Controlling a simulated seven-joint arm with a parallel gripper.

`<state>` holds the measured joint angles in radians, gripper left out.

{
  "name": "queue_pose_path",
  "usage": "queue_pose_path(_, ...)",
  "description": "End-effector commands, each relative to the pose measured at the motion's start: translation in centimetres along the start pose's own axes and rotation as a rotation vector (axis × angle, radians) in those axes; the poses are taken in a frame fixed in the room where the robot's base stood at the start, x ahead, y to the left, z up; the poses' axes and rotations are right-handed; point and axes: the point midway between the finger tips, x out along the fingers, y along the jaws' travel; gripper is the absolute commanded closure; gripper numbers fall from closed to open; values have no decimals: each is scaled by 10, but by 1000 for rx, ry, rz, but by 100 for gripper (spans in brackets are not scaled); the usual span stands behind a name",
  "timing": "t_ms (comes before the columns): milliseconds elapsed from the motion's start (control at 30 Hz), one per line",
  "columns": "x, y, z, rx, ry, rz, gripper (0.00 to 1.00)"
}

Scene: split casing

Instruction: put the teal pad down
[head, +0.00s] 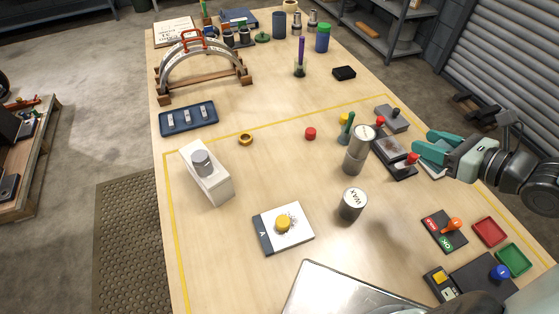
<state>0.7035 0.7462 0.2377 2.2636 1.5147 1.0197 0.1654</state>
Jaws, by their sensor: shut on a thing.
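My gripper (427,145) is at the right of the table in the head view, reaching in from the right edge. Teal shapes show at its end, above a pale flat thing (434,171). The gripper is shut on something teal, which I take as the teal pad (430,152). I cannot clearly separate the pad from the teal fingers. The end of the gripper appears to be above the table, beside a dark device with a red knob (412,159). The gap between the fingers and the pad's underside are hidden.
A WAX can (352,204) is nearer. Red (489,232) and green (514,260) trays lie at the front right.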

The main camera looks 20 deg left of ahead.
Motion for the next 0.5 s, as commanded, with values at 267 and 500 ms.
queue_pose_path(267,32,8,26,-31,5,59,85)
queue_pose_path(500,103,33,54,-85,10,165,85)
